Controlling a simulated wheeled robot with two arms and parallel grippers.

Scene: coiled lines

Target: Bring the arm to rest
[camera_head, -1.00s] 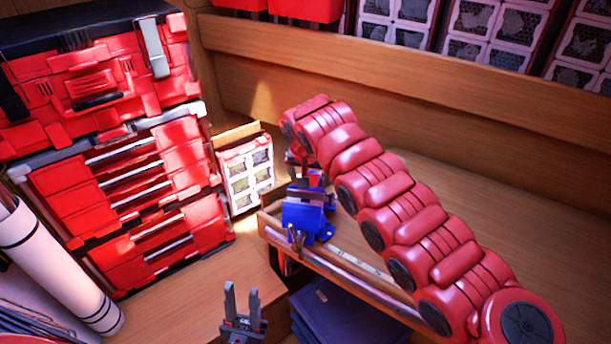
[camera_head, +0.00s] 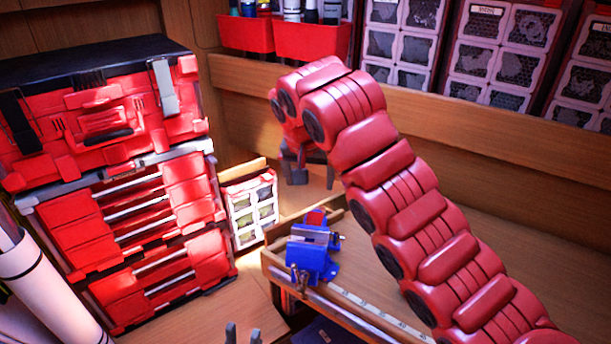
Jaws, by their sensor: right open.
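My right arm, thick, red and segmented, reaches in from the lower right and bends down at its far end. My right gripper (camera_head: 305,172) hangs there, its dark fingers open, partly hidden by the arm. It is beyond the blue vise (camera_head: 312,262) in the picture and apart from it; I see nothing held. My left gripper (camera_head: 243,334) shows only as two grey fingertips at the bottom edge, spread apart with nothing seen between them.
A red tool chest (camera_head: 120,150) stands at the left, a white rolled tube (camera_head: 45,290) before it. A small drawer box (camera_head: 250,208) stands behind the vise. The wooden bench (camera_head: 480,225) looks clear right of the arm. Red bins (camera_head: 312,40) and drawer units (camera_head: 500,50) line the back.

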